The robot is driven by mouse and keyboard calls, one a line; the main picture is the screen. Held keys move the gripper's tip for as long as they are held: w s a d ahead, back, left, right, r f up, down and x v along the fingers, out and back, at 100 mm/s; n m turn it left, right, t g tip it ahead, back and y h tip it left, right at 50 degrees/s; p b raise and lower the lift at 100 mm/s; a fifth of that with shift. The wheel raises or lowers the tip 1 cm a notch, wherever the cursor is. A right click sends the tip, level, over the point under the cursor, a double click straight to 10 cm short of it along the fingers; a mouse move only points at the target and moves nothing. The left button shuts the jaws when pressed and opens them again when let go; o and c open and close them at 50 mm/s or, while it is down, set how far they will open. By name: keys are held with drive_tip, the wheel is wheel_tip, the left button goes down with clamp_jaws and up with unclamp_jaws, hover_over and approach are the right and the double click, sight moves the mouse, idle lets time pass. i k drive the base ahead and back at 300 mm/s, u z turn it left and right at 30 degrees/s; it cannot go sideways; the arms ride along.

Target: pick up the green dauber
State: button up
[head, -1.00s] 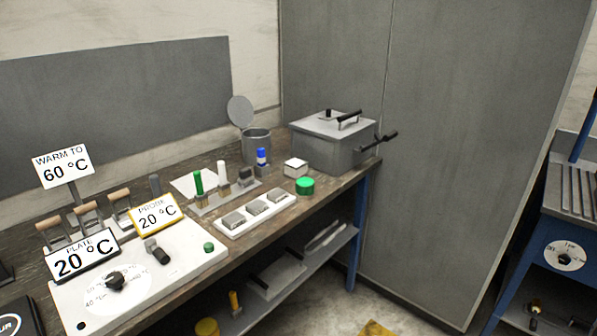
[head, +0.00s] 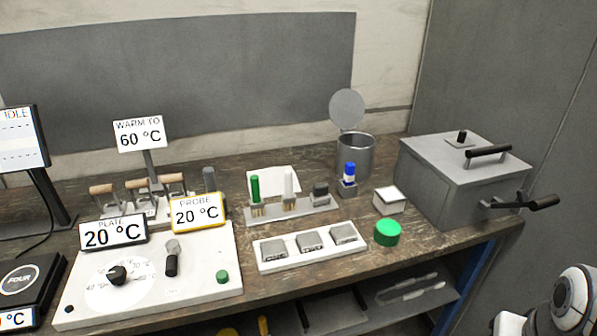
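The green dauber (head: 255,189) stands upright at the left end of a grey rack (head: 300,214) on the bench, in the head view. Its handle is green and its lower end is tan and bristly. A white-handled dauber (head: 288,186) and a dark grey block-like piece (head: 320,190) stand to its right in the same rack. My gripper is not in view; only a white and dark part of my arm shows at the lower right, well apart from the dauber.
A white tray with several grey blocks (head: 311,240) lies in front of the rack. A hot plate with a dial (head: 205,270) is at front left. A green round lid (head: 388,232), a blue-topped bottle (head: 349,173), a can (head: 355,153) and a grey lidded box (head: 455,185) stand to the right.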

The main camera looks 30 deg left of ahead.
sight(256, 203)
drive_tip(key=u, duration=0.7)
drive_tip(key=i, duration=1.1)
drive_tip(key=u, duration=0.75)
drive_tip(key=k, duration=0.65)
drive_tip(key=u, duration=0.25)
drive_tip(key=i, duration=0.75)
drive_tip(key=z, duration=0.15)
